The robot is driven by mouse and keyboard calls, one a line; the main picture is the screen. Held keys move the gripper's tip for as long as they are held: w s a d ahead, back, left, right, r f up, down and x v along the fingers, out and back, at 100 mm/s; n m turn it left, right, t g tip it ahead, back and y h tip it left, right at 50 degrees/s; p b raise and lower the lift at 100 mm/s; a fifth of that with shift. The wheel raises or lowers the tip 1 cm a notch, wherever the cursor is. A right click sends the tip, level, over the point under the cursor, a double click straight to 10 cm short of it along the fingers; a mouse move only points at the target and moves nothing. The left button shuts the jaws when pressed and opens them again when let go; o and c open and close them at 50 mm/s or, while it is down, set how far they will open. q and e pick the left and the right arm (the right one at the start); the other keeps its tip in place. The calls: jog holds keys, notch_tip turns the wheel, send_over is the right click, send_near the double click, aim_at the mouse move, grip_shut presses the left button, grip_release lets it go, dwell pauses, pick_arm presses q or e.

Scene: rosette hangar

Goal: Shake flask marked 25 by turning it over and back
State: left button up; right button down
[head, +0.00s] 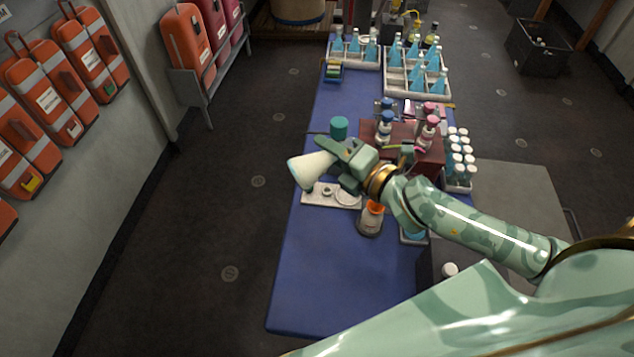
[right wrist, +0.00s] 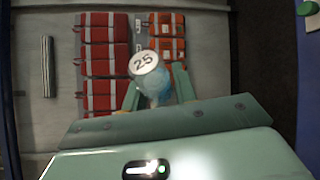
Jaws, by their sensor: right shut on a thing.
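My right gripper (head: 345,163) is above the blue table and shut on a flask (head: 312,169). In the head view the flask is a pale cone lying tilted, its wide end pointing left and its narrow end toward the fingers. In the right wrist view the flask (right wrist: 154,86) sits between the two fingers (right wrist: 156,95), with bluish contents and a round white face marked 25. The fingers hide part of its narrow end. My left gripper is not in view.
The blue table (head: 320,290) is bare at its front. An orange-topped flask (head: 370,219) stands below my right wrist, near a white plate (head: 320,196). A red-brown block (head: 401,155) with bottles, a tube rack (head: 458,180) and trays of blue flasks (head: 417,92) stand farther back.

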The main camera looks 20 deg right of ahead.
jog(key=m+b, duration=0.2)
jog(key=m+t+b, duration=0.1)
jog(key=b, duration=0.2)
jog(key=m+t+y+b, duration=0.1)
jog(key=m+b, duration=0.1)
jog(key=b, duration=0.1)
jog(key=shift+f+m, duration=0.3)
jog(key=shift+f, duration=0.05)
jog(key=shift+r+m+b, duration=0.2)
jog(key=shift+m+b, duration=0.1)
jog(key=shift+m, duration=0.1)
jog(key=shift+r+t, duration=0.3)
jog(key=shift+r, duration=0.1)
jog(key=m+b, duration=0.1)
jog(key=f+m+t+b, duration=0.1)
jog(key=m+b, duration=0.1)
jog(key=shift+r+m+b, duration=0.15)
jog(key=shift+m+b, duration=0.35)
jog(key=shift+r, duration=0.2)
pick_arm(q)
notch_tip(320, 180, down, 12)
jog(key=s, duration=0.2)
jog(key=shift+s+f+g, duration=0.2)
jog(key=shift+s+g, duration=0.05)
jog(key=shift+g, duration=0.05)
pick_arm(e)
jog(key=shift+r, duration=0.15)
pick_arm(q)
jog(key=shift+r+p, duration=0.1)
jog(key=shift+p, duration=0.2)
